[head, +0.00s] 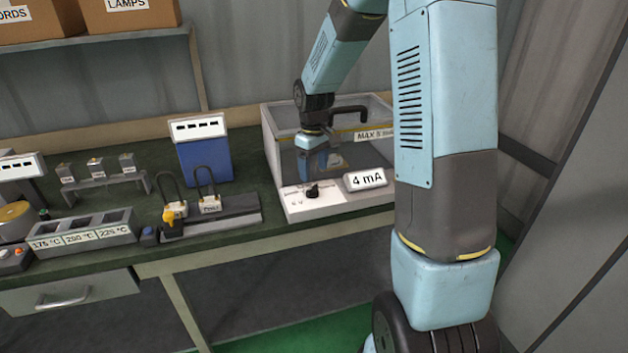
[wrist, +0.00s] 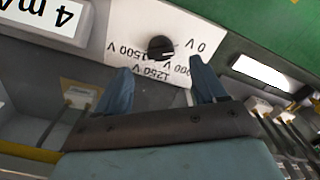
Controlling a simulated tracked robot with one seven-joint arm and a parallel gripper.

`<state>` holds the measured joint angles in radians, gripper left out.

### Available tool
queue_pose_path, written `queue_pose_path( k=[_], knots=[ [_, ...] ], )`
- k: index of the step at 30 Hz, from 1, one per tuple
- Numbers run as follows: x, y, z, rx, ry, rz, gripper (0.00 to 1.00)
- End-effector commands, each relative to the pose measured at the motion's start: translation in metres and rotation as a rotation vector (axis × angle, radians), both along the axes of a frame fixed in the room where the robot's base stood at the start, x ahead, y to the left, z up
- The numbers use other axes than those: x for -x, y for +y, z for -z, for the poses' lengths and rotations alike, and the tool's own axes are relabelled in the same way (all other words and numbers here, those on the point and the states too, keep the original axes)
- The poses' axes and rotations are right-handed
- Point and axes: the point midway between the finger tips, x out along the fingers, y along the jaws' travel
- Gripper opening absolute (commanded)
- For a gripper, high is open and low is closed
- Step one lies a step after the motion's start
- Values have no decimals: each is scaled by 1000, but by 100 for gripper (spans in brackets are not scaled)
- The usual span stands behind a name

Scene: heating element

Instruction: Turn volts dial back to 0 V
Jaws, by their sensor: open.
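The volts dial (head: 312,190) is a small black knob on a white plate on the front panel of the tester box. In the wrist view the knob (wrist: 160,47) is surrounded by voltage labels, with 0 V on the right and 1500 V on the left. A light mark shows on the knob, but its exact setting is hard to read. My gripper (head: 323,163) hangs above and behind the dial. In the wrist view my gripper (wrist: 161,72) is open and empty, its blue fingers apart, with the knob just beyond and between the tips. No contact shows.
The 4 mA display (head: 366,179) stands right of the dial. The clear-walled box (head: 275,125) with a black handle (head: 350,112) is behind it. A rail with padlock-like pieces (head: 212,218) and a blue meter (head: 203,158) stand to the left.

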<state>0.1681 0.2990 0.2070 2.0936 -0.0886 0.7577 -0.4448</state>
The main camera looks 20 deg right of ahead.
Motion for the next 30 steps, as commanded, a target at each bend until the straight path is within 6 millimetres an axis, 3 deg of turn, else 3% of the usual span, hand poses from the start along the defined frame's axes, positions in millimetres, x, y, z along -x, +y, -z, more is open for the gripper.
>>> queue_pose_path(
  k=[6,12,30],
  knots=[
    [-1,0,-42,1,-3,1,70],
    [-1,0,-66,0,0,0,70],
    [6,0,-81,4,-11,12,70]
  ],
)
